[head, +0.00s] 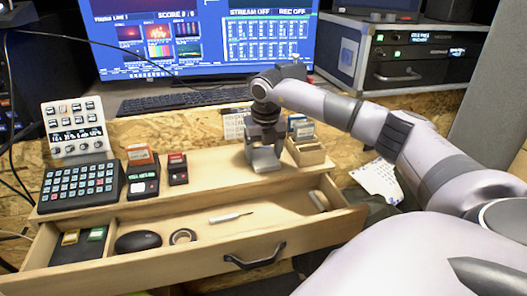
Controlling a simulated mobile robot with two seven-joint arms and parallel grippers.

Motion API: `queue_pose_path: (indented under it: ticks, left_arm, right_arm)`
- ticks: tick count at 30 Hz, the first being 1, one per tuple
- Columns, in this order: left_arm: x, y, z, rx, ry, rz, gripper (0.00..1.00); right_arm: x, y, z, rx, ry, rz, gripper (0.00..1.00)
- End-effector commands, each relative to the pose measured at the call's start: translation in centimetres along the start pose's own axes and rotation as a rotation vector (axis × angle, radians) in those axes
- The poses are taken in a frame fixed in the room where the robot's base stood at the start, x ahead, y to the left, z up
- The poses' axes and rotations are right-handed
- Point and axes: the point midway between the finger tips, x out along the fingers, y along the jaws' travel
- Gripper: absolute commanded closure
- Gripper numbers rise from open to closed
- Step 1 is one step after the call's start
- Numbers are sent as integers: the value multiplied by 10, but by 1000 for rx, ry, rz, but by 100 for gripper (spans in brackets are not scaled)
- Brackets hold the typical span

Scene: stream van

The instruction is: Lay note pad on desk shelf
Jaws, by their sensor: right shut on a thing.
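My right gripper (264,163) points down over the right-middle part of the wooden desk shelf (212,172). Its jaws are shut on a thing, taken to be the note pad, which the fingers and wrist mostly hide. A pale card with a printed grid (234,124) shows just behind and left of the wrist; I cannot tell whether it is part of the held thing. The shelf top around the fingertips is bare. My left gripper is out of view.
A keypad (80,185), a small dark box (141,188) and card boxes (306,150) stand on the shelf. Below, an open drawer (185,262) holds a mouse (138,241), tape (183,237) and a pen (230,217). A keyboard (180,100) and monitor (190,45) are behind.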

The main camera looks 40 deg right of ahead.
Motion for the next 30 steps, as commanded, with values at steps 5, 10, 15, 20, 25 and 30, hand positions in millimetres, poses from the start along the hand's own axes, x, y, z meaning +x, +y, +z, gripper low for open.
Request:
queue_pose_path:
  ticks: [5, 10, 15, 20, 25, 30]
  left_arm:
    - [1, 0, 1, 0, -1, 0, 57]
    - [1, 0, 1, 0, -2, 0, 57]
    - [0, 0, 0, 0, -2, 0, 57]
    - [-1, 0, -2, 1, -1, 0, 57]
    - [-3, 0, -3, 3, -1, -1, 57]
    - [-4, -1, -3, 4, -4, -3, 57]
  right_arm:
    - [2, 0, 0, 0, 0, 0, 3]
    - [2, 0, 0, 0, 0, 0, 3]
    - [-2, 0, 1, 0, -1, 1, 3]
    - [-25, 1, 1, 0, -4, 3, 3]
    - [-63, 1, 1, 0, -5, 3, 3]
    - [-96, 1, 1, -1, -4, 3, 3]
